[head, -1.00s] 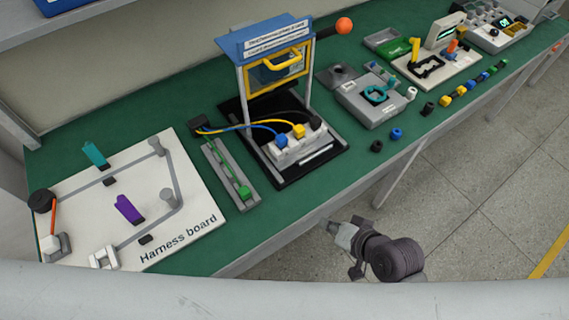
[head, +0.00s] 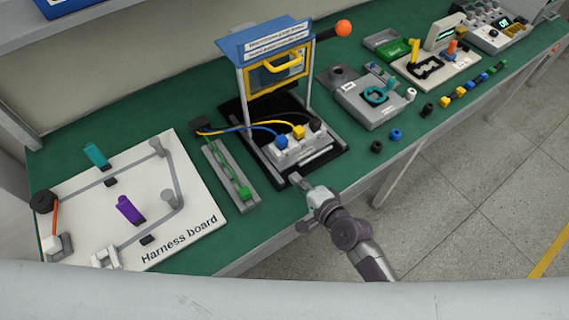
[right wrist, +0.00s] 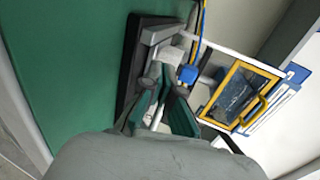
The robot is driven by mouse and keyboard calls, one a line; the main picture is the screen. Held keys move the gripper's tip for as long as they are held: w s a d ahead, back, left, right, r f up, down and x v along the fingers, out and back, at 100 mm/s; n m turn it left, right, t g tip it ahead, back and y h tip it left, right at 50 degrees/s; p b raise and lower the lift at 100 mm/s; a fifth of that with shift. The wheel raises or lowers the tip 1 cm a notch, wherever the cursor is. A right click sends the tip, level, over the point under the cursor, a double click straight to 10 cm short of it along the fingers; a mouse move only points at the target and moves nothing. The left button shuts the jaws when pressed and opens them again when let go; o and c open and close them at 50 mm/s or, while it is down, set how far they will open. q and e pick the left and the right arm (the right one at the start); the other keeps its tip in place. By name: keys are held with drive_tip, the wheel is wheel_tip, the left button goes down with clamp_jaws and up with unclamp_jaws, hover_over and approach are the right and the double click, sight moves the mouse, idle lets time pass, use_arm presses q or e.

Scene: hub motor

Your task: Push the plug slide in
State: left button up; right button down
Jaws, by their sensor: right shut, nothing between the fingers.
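The plug slide (head: 296,153) is a light grey block on the black base of the test fixture. A blue plug (head: 281,142), a yellow plug (head: 299,132) and a black plug (head: 315,124) sit in a row on it. My right gripper (head: 296,179) is shut and empty at the front edge of the fixture base, in front of the slide and apart from it in the head view. In the right wrist view its fingers (right wrist: 168,80) point toward the slide and the blue plug (right wrist: 187,74), and hide part of the slide. My left gripper is not in view.
The fixture's blue-topped frame with a yellow-handled window (head: 283,65) stands behind the slide. A grey channel with a green plug (head: 244,193) lies to the left, beside the harness board (head: 200,215). A grey device (head: 370,100) stands to the right.

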sight(279, 160)
drive_tip(key=x, duration=0.3)
drive_tip(key=r+x, duration=0.1)
drive_tip(key=x, duration=0.1)
drive_tip(key=shift+w+a+p, duration=0.35)
drive_tip(key=shift+w, duration=0.1)
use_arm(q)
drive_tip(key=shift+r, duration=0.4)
use_arm(e)
drive_tip(key=shift+w, duration=0.1)
drive_tip(key=shift+w+a, duration=0.1)
